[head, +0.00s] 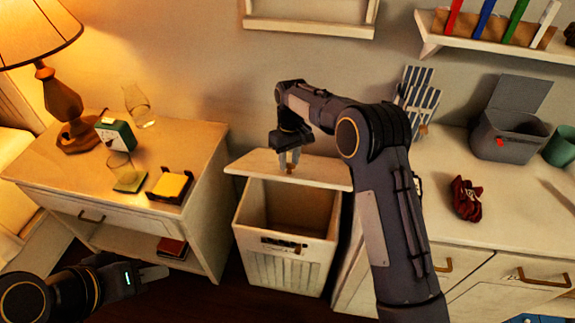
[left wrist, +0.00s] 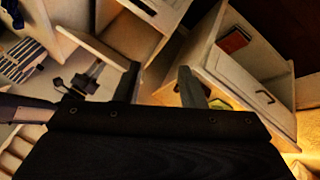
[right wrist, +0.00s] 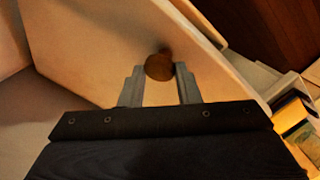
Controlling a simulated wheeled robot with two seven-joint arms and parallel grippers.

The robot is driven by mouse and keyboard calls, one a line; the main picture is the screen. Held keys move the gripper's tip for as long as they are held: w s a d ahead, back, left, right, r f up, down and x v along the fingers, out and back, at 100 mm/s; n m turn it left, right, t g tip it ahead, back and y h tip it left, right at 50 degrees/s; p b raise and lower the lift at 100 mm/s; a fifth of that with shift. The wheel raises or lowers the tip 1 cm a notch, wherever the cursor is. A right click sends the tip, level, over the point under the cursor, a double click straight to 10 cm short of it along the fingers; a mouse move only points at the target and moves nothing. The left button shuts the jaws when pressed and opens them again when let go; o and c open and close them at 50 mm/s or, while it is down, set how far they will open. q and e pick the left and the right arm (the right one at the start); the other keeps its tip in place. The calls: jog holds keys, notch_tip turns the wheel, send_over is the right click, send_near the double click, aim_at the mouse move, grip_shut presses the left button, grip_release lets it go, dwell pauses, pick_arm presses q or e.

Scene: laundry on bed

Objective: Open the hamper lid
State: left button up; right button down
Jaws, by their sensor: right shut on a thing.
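The white hamper (head: 285,272) stands on the floor between the nightstand and the dresser. Its lid (head: 325,174) is raised and tilted back, and the dark inside shows. My right gripper (head: 290,158) is at the lid and shut on its round brown knob (right wrist: 159,67), which sits between the fingertips in the right wrist view. My left gripper (head: 152,272) is low in front of the nightstand, away from the hamper. Its fingers are apart and empty in the left wrist view (left wrist: 160,82).
The nightstand (head: 206,152) at left holds a lamp (head: 62,105), a green clock (head: 116,134), glasses and a yellow pad (head: 171,185). The dresser (head: 480,230) at right holds a grey bin (head: 508,137) and a dark red cloth (head: 466,198). My right arm passes in front of the dresser's left end.

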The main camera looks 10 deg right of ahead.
pick_arm(q)
jog(key=shift+r, duration=0.3)
